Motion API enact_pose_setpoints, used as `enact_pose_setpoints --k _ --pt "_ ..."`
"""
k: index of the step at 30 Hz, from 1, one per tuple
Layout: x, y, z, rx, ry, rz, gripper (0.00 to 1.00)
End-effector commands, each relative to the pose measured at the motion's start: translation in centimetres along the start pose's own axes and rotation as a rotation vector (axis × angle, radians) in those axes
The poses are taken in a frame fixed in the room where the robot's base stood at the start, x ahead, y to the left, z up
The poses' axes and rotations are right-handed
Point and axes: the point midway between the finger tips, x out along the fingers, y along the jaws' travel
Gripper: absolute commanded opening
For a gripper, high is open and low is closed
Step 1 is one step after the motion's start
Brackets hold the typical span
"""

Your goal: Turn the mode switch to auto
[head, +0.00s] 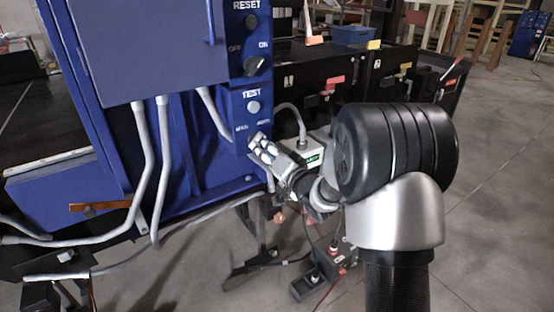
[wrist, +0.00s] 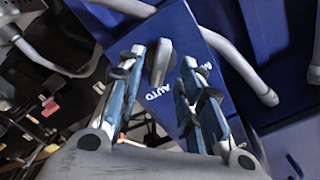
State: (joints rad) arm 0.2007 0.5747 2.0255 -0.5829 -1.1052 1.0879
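The mode switch is a grey knob (wrist: 161,62) on the blue panel, seen in the wrist view between my fingers. I cannot tell which label the knob points at. My gripper (wrist: 164,58) is open, with a finger on each side of the knob and a visible gap to each. In the head view my gripper (head: 257,141) is at the panel just below the MAN (head: 241,128) and AUTO (head: 264,122) labels and hides the knob.
Open floor lies to the right.

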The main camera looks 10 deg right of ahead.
Motion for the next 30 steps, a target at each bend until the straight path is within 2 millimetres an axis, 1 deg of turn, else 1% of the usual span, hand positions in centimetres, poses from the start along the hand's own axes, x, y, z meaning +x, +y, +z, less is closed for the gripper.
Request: enact_pose_setpoints --k 1,6,9,12,15,18,26,30 --pt "-1.2 0.0 -0.1 0.001 0.001 0.003 0.33" --pt "-4.9 0.1 -0.1 0.001 0.001 0.003 0.33" --pt "-6.6 0.0 -0.1 0.001 0.002 0.002 0.33" --pt "-7.8 0.0 0.0 0.001 0.000 0.001 0.33" --pt "-8.5 0.0 0.0 0.001 0.001 0.001 0.33" --pt "-8.8 0.0 0.0 0.001 0.000 0.000 0.33" --pt "-8.8 0.0 0.0 -0.001 0.000 0.000 0.33" --pt "-8.8 -0.4 -0.5 -0.054 -0.008 0.049 0.33"
